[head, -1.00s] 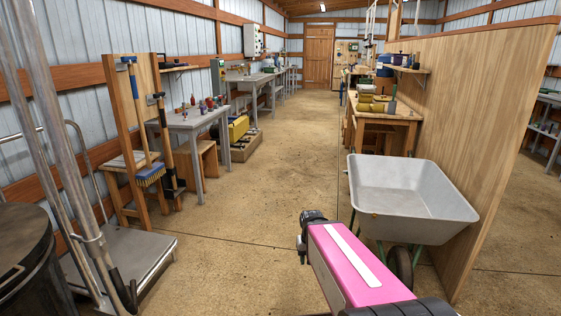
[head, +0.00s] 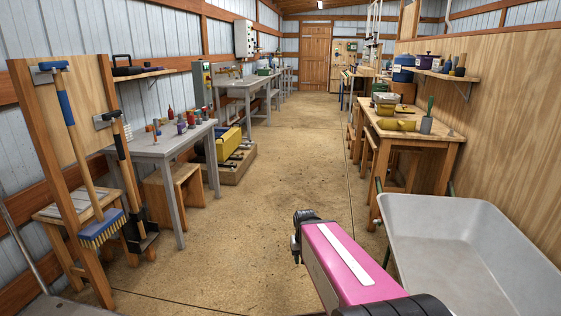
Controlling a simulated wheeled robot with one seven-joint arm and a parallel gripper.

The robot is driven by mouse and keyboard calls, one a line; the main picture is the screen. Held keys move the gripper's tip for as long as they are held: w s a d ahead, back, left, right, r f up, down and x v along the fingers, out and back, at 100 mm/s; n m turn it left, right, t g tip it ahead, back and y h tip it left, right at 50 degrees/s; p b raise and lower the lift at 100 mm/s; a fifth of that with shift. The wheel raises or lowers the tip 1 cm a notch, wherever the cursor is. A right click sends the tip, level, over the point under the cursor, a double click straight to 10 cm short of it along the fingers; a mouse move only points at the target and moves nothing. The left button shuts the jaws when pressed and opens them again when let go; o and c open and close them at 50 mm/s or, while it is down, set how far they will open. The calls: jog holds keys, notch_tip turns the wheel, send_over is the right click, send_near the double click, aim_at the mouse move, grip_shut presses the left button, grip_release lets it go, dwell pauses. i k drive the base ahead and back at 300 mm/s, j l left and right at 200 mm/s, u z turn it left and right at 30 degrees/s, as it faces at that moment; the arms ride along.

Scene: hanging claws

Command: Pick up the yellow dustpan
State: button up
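I cannot make out a yellow dustpan for certain. A small yellow object (head: 394,125) lies on the wooden workbench at the right, but its shape is too small to tell. My pink arm link reaches forward from the bottom of the head view and ends in a dark joint. My gripper's fingers do not show.
A grey wheelbarrow (head: 470,255) stands close at the right, beside the wooden partition. At the left are a broom (head: 98,228) on a wooden rack, a grey table (head: 165,148) and a yellow box (head: 229,144). The concrete aisle (head: 285,165) ahead is clear.

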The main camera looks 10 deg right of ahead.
aim_at(397, 125)
jog(key=i, duration=1.8)
jog(key=i+z, duration=0.2)
jog(key=i, duration=0.25)
jog(key=i+j+z, duration=0.15)
jog(key=i, duration=0.25)
jog(key=i+j+z, duration=0.2)
jog(key=i, duration=0.25)
